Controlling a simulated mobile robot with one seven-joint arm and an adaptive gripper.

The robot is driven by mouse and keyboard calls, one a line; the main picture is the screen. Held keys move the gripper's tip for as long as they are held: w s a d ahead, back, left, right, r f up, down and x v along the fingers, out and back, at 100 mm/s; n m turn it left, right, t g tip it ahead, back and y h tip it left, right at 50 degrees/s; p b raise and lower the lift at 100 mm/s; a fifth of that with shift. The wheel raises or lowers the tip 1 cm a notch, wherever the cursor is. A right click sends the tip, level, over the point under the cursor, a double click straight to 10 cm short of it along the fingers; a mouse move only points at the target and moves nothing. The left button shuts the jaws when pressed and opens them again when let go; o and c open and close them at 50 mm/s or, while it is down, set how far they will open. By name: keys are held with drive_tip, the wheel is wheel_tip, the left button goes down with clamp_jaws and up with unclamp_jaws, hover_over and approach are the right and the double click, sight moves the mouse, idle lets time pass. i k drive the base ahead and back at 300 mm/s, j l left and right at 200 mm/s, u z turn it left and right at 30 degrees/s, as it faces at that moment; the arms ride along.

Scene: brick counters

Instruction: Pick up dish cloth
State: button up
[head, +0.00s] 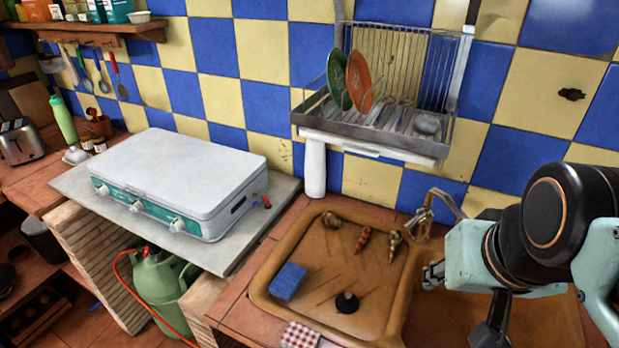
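A red-and-white checked cloth (300,336), which looks like the dish cloth, lies on the counter at the front edge of the sink. The bottom of the picture cuts part of it off. My arm reaches in from the right, over the right side of the sink. Small grey parts that look like my gripper's fingertips (433,274) show at the left end of my pale teal arm link, to the right of and farther back than the cloth. The link hides most of the gripper, so I cannot tell if it is open. I see nothing held in it.
The brown sink (258,289) holds a blue sponge-like block (288,282), a black plug (347,302) and several small items. A tap (425,213) stands behind it. A dish rack (440,150) hangs above. A white camping stove (180,170) sits on a grey slab to the left.

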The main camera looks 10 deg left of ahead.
sight(286, 284)
drive_tip(key=k+u, duration=0.2)
drive_tip(key=u, duration=0.8)
drive_tip(key=z, duration=1.35)
drive_tip(key=u, duration=1.35)
drive_tip(key=i+j+z, duration=0.1)
drive_tip(key=i+j, duration=0.7)
drive_tip(key=j+z, duration=0.1)
drive_tip(key=z, duration=1.05)
